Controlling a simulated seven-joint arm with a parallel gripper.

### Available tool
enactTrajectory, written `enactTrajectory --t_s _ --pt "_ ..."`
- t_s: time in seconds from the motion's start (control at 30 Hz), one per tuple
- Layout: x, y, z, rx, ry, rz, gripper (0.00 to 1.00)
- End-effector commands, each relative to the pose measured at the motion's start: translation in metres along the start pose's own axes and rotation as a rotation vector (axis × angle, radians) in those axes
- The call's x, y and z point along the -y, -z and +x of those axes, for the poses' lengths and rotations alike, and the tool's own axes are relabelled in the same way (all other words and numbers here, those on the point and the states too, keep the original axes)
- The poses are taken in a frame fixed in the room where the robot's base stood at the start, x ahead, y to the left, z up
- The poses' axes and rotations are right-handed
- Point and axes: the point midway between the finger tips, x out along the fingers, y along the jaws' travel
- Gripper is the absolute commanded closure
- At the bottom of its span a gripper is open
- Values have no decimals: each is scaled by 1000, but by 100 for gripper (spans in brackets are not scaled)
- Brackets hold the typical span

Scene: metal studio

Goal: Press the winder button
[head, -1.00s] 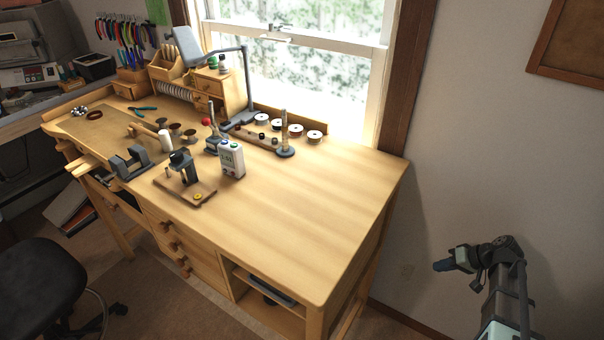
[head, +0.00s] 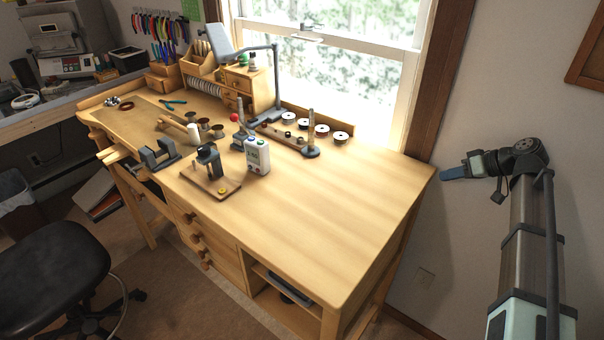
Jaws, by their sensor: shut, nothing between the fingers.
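A small winder-like device (head: 208,160), dark and upright, stands on a wooden base on the workbench. A round yellow button (head: 222,191) sits at the front end of that base. Just right of it stands a small white box (head: 258,158) with a display and coloured buttons on top; which button belongs to the winder is not labelled legibly. My gripper (head: 446,174) is shut and empty. It points left, beyond the bench's right end and far from the device and the box.
The workbench top (head: 330,205) is bare on its right half. Spools (head: 322,131) and a post stand at the back by the window. A lamp (head: 276,85) rises behind the box. A black stool (head: 52,260) stands at the front left. The wall is close on the right.

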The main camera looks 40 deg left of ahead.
Motion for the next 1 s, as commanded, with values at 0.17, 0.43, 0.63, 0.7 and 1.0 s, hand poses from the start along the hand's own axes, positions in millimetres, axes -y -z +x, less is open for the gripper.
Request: enactTrajectory --t_s 0.17,0.43,0.63,0.7,1.0 --pt "34 26 32 85 16 -44 100" --pt "87 54 78 215 25 -102 100" --pt "133 74 111 313 23 -147 100" --pt "150 80 122 345 19 -164 100" --pt "225 103 166 479 -6 -236 100"
